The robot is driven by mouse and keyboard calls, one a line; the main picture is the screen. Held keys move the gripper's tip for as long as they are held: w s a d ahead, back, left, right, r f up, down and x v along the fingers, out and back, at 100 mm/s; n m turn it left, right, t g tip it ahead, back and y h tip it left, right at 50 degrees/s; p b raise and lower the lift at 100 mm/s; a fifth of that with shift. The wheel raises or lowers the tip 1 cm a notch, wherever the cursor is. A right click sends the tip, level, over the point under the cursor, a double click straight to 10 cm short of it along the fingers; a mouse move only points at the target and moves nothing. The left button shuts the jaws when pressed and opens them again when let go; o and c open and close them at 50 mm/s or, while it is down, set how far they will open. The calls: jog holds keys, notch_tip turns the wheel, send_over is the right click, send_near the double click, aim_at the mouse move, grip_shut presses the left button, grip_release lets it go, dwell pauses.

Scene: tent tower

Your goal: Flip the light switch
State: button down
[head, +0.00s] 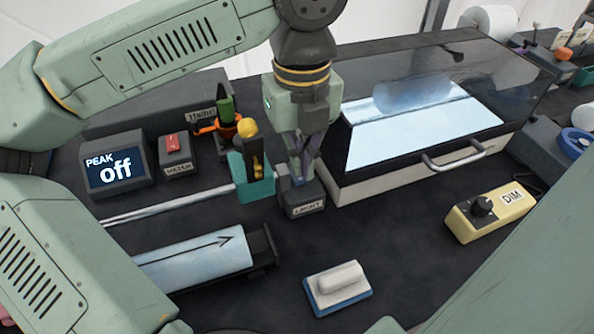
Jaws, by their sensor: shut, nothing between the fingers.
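A small dark box labelled LIGHT (306,208) stands on the dark bench, left of the glass-lidded case. My gripper (301,180) points down right over this box, its fingers together with nothing between them. The fingertips overlap the top of the box, where a switch lever would show, so the lever's position is mostly hidden. I cannot tell whether the fingers touch it. The case's inside panel (410,130) looks bright and pale.
A teal block with a yellow-topped lever (255,180) stands close left of my gripper. A red-switch box (176,150) and a display reading PEAK off (115,170) are further left. A yellow DIM box (488,213) is right. A white-and-blue block (337,289) lies in front.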

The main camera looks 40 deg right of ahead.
aim_at(301, 179)
jog(key=shift+f+b, duration=1)
jog(key=shift+f, duration=0.1)
dwell(0.3)
jog(key=shift+r, duration=0.15)
jog(key=shift+r+p, duration=2.2)
jog(key=shift+r, duration=1.2)
